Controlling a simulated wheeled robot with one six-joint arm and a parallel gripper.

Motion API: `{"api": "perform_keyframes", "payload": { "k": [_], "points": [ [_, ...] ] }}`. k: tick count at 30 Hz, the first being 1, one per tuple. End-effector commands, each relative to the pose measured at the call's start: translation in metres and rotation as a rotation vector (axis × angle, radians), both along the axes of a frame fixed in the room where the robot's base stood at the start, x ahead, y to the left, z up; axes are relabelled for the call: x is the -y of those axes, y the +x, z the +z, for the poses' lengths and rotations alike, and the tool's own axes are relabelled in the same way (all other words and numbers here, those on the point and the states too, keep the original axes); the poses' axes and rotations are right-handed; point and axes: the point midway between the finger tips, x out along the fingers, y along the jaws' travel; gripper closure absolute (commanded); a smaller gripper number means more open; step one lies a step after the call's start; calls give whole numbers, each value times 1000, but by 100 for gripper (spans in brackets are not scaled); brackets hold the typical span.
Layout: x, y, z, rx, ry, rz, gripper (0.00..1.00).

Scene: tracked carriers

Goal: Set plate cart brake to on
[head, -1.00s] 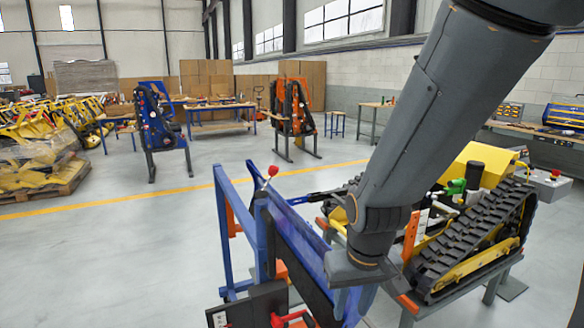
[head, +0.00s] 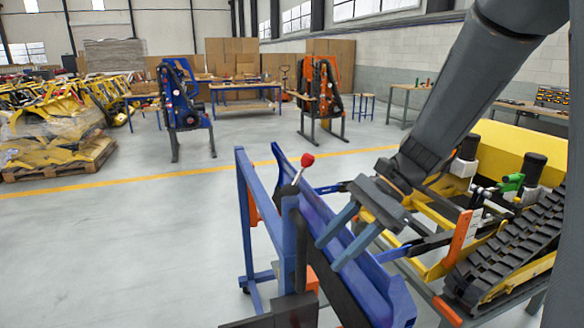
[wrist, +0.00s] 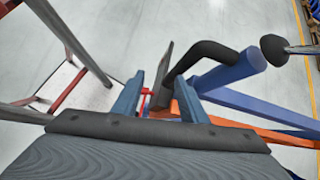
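The plate cart (head: 245,215) is a blue upright frame at lower centre in the head view, with a long blue plate (head: 375,275) along its right side. A metal lever with a red knob (head: 307,160) stands up from the cart's near post, tilted right. No brake label is readable. My gripper (head: 327,256) is over the plate, below and right of the knob. Its two blue fingers are apart with nothing held. In the wrist view, a dark panel edge (wrist: 163,75) and a thin red part show around the finger gap (wrist: 160,82); contact is unclear.
In the wrist view, a black bent handle (wrist: 205,52), a blue post (wrist: 235,70) and a dark ball on a rod (wrist: 274,48) lie right of the fingers. A yellow tracked carrier (head: 510,240) stands close right of the cart. The floor left of the cart is clear.

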Motion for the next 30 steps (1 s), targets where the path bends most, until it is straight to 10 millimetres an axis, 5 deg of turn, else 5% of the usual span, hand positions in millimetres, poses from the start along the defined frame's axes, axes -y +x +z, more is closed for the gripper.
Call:
{"api": "perform_keyframes", "payload": {
  "k": [5,12,19,30],
  "points": [
    [-16,66,65,-214,381,-239,61],
    [-6,101,132,-409,695,-317,61],
    [-12,104,149,-458,762,-316,61],
    [-66,100,149,-459,759,-315,61]
  ]
}}
